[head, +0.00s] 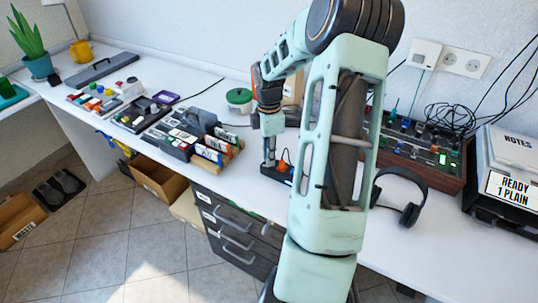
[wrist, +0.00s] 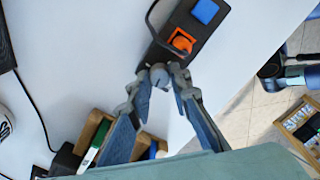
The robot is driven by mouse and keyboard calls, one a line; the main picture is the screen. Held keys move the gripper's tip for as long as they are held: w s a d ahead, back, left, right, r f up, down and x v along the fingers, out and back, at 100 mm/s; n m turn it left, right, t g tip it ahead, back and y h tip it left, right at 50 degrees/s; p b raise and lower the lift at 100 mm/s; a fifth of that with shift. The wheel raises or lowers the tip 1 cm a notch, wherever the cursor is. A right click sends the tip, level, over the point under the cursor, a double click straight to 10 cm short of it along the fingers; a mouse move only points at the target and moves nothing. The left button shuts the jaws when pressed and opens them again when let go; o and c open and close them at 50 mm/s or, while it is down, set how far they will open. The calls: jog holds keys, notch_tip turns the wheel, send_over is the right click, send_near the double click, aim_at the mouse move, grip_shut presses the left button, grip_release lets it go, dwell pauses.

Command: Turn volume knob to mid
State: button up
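A small black control box (wrist: 204,37) lies on the white table, with a blue square button (wrist: 205,11) and an orange switch (wrist: 182,41). A round grey knob (wrist: 158,76) is at its near end in the wrist view. My gripper (wrist: 159,72) points down at the box, and its two fingertips are on either side of the knob, seeming to touch it. In the head view the box (head: 272,172) is at the table's front edge under my gripper (head: 268,160). The knob is too small to see there, and its pointer is not readable.
A mixer panel (head: 418,150) and headphones (head: 402,190) are to the right. A green-lidded container (head: 240,97) stands behind. A dark cable (wrist: 152,22) runs beside the box.

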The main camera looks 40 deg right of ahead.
grip_shut()
jog(key=shift+m, duration=0.3)
jog(key=m+p, duration=0.1)
jog(key=m, duration=0.2)
jog(key=shift+r+m, duration=0.1)
jog(key=shift+m, duration=0.2)
jog(key=m, duration=0.4)
jog(key=shift+w+m+p, duration=0.1)
jog(key=shift+m+p, duration=0.2)
jog(key=shift+p, duration=0.05)
jog(key=m, duration=0.4)
jog(key=shift+d+m, duration=0.1)
jog(key=shift+m, duration=0.2)
jog(key=m, duration=0.5)
jog(key=shift+d, duration=0.1)
jog(key=o, duration=0.7)
grip_release()
